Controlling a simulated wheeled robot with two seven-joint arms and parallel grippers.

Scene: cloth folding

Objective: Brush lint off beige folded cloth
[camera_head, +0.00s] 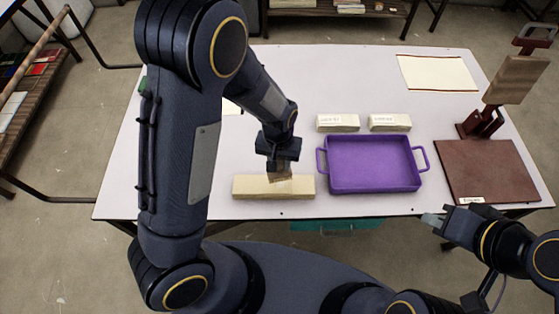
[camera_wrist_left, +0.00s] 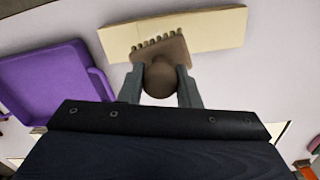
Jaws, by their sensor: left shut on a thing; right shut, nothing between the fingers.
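The beige folded cloth (camera_head: 245,187) lies as a long flat block near the front edge of the white table. It also shows in the left wrist view (camera_wrist_left: 220,30). My left gripper (camera_head: 279,168) is shut on a brown brush (camera_wrist_left: 165,60) with a round knob and a row of bristle tufts. The brush is over the cloth; its bristle end overlaps the cloth's edge in the wrist view, and I cannot tell whether it touches. My right gripper (camera_head: 436,220) is shut and empty, off the table's front edge at the right.
A purple tray (camera_head: 424,158) with handles stands right of the cloth. Two pale labelled blocks (camera_head: 338,122) (camera_head: 389,122) sit behind it. A dark red board (camera_head: 485,170) and a stand (camera_head: 483,122) are at right. A cream cloth (camera_head: 437,73) lies at the back right. The back middle is clear.

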